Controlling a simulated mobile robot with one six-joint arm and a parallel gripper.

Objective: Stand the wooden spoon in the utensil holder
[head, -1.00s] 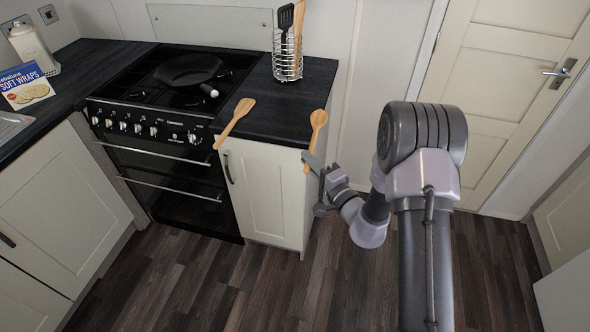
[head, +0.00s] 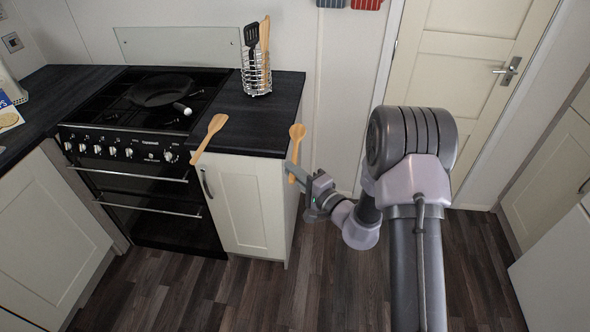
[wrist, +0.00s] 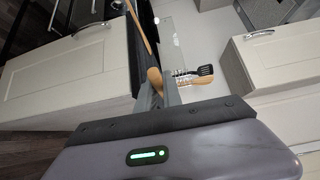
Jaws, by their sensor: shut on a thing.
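The wooden spoon (head: 297,138) is in my gripper (head: 293,171), which is shut on its handle. The spoon is roughly upright, bowl up, by the right front corner of the dark worktop. In the wrist view the spoon (wrist: 155,77) shows between the fingers, partly hidden. The utensil holder (head: 256,78), a wire basket, stands at the back of the worktop right of the hob. It holds a black slotted turner (head: 251,36) and wooden utensils. The holder also shows in the wrist view (wrist: 181,75), beyond the fingers.
A wooden spatula (head: 210,136) lies on the worktop (head: 245,122) with its handle past the front edge. A frying pan (head: 160,90) sits on the hob at left. The worktop between spatula and holder is clear. A cream door (head: 465,80) is at right.

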